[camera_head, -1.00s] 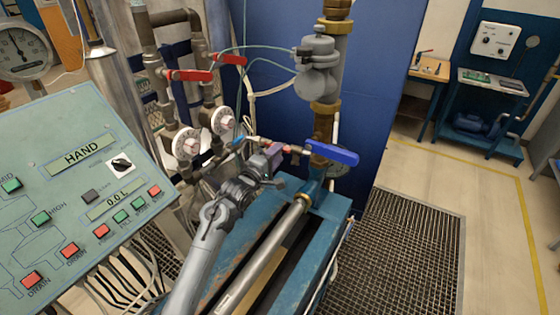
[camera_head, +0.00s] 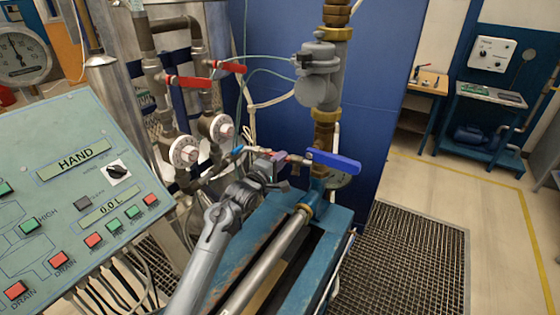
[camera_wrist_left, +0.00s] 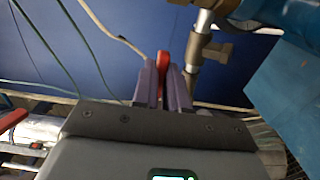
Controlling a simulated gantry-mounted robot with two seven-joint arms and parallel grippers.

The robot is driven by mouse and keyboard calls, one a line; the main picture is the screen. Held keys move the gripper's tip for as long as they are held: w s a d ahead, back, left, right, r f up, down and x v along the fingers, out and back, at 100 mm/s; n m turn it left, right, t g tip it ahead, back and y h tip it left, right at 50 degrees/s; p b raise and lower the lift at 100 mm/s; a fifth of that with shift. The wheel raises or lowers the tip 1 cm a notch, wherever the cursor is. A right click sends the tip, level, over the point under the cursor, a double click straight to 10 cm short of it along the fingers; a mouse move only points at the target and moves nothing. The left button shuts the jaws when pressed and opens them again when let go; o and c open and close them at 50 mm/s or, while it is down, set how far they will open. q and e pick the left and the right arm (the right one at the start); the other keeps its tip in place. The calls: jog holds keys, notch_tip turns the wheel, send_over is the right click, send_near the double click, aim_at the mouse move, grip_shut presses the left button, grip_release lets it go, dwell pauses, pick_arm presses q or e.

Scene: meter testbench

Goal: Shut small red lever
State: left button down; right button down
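The small red lever (camera_head: 294,158) sits on the thin branch fitting left of the blue-handled valve, partly hidden by my gripper in the head view. My left gripper (camera_head: 277,158) reaches it from the lower left. In the left wrist view, the red lever (camera_wrist_left: 163,63) stands between the tips of the two purple fingers (camera_wrist_left: 164,80). The gap between the fingers is about as narrow as the lever, and they look shut on it. The lever's pivot is hidden. My right gripper is in neither view.
The blue lever (camera_head: 333,161) is just right of my gripper. Two larger red levers (camera_head: 187,82) and white dials (camera_head: 184,153) stand at the upper left. The green control panel (camera_head: 75,200) is at the left, and the blue bench (camera_head: 325,225) lies below. Floor at the right is clear.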

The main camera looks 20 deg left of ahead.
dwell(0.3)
pick_arm(q)
jog(key=m+h+p, duration=0.1)
jog(key=m+g+h, duration=0.1)
jog(key=h, duration=0.1)
jog(key=s+m+h+p, duration=0.1)
jog(key=shift+a+g+h+p, duration=0.3)
jog(key=shift+a+h+p, duration=0.05)
jog(key=shift+a+h, duration=0.05)
jog(key=c, duration=1.2)
grip_release()
jog(key=shift+o, duration=0.2)
jog(key=shift+d+f+y, duration=0.1)
jog(key=shift+y, duration=0.2)
